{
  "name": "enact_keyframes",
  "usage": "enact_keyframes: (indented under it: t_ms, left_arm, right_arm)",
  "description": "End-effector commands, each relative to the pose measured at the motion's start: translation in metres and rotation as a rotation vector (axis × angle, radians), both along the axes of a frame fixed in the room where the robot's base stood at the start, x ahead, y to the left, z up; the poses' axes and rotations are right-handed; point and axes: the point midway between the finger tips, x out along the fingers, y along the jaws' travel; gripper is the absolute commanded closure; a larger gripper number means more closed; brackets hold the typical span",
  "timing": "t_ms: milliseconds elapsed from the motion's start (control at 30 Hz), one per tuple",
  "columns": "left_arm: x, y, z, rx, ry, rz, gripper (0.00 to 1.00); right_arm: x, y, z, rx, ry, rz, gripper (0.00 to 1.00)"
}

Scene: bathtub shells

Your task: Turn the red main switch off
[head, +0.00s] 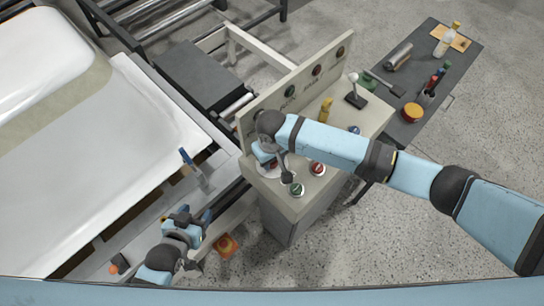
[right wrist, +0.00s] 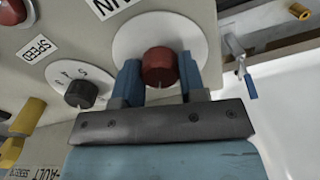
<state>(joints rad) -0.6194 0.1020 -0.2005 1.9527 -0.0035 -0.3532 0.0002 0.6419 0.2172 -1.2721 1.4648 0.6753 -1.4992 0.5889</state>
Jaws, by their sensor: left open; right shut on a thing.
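The red main switch (right wrist: 159,66) is a round red knob on a white disc (right wrist: 124,42), seen in the right wrist view. My right gripper (right wrist: 159,75) is shut on it, with one blue finger on each side of the knob. In the head view my right gripper (head: 266,158) is at the left end of the console, over the white disc (head: 266,171), and hides the knob. The switch's exact angle is hard to tell. My left gripper (head: 194,218) is open and empty, low at the left of the console.
The console (head: 271,212) carries a red button (head: 317,169), a green button (head: 297,189), a lever (head: 355,92) and a yellow part (head: 326,108). A black speed dial (right wrist: 81,94) sits close beside the switch. A large white shell (head: 95,150) lies left. A dark side table (head: 440,68) holds tools.

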Motion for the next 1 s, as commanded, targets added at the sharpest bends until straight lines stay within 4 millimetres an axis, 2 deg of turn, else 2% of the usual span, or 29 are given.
enact_keyframes:
  t_ms: [200,500,1000]
  left_arm:
    - [0.0044,0.0009,0.0047,0.002,-0.012,-0.002,0.42]
    - [0.0013,0.0002,0.0056,0.001,-0.011,-0.004,0.42]
    - [-0.0014,0.0,0.0033,0.001,-0.005,-0.005,0.42]
  right_arm:
    - [0.0004,0.0,0.0003,-0.001,-0.001,0.188,0.86]
    - [0.0006,-0.0001,0.0004,-0.001,-0.001,0.38,0.86]
    - [0.0007,0.0,0.0006,0.0,-0.001,0.477,0.86]
